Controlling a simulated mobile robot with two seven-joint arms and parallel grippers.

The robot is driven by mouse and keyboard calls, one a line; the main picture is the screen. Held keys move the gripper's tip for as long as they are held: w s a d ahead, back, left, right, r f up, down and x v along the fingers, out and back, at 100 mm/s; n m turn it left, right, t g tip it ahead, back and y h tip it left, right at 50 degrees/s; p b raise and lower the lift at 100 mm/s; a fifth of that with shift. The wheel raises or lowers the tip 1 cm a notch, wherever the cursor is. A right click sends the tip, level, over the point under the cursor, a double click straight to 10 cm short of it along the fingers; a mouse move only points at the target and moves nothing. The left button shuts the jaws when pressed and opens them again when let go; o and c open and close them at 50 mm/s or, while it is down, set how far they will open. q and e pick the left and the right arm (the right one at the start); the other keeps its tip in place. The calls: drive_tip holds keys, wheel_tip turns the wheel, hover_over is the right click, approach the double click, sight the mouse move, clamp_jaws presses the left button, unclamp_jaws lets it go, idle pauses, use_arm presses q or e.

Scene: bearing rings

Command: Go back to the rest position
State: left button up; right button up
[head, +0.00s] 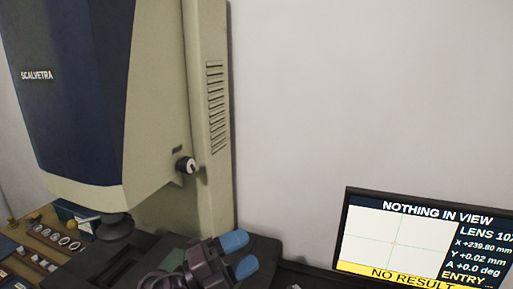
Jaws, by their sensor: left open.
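My left gripper (242,254) shows at the bottom middle, with a dark purple body and two blue fingertips. The fingertips are apart, and I see nothing between them. It is in front of the base of a large measuring machine (150,110) with a dark blue and beige housing marked SCALVETRA. Several metal rings (64,241) lie in a brown tray at the lower left, away from the gripper. My right gripper is not in view.
A monitor (395,238) at the lower right reads NOTHING IN VIEW and NO RESULT. A black lens (114,227) hangs under the housing. A knob (186,165) sticks out of its side. A bare pale wall (350,90) stands behind.

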use_arm(q)
drive_tip(key=w+a+n+t+y, duration=0.1)
drive_tip(key=a+n+t+y, duration=1.05)
drive_tip(key=n, duration=0.45)
drive_tip(key=s+a+f+n+g+y, duration=0.4)
drive_tip(key=s+a+f+n+y, duration=0.1)
drive_tip(key=a+f+n+y, duration=0.45)
drive_tip(key=s+a+f+n+g, duration=0.25)
drive_tip(key=s+f+g, duration=0.35)
drive_tip(key=s, duration=0.5)
drive_tip(key=s+a+f+n+g, duration=0.25)
drive_tip(key=s+f+g, duration=0.35)
drive_tip(key=s, duration=0.4)
drive_tip(key=w+f+t+b, duration=0.1)
drive_tip(key=w+f+t, duration=0.2)
drive_tip(key=f, duration=0.3)
drive_tip(key=w+d+f+t+h+b, duration=0.1)
drive_tip(key=w+f+t, duration=0.3)
drive_tip(key=f, duration=0.3)
drive_tip(key=shift+w+f+t+b, duration=0.15)
drive_tip(key=shift+t+b, duration=0.2)
drive_tip(key=shift+t, duration=0.1)
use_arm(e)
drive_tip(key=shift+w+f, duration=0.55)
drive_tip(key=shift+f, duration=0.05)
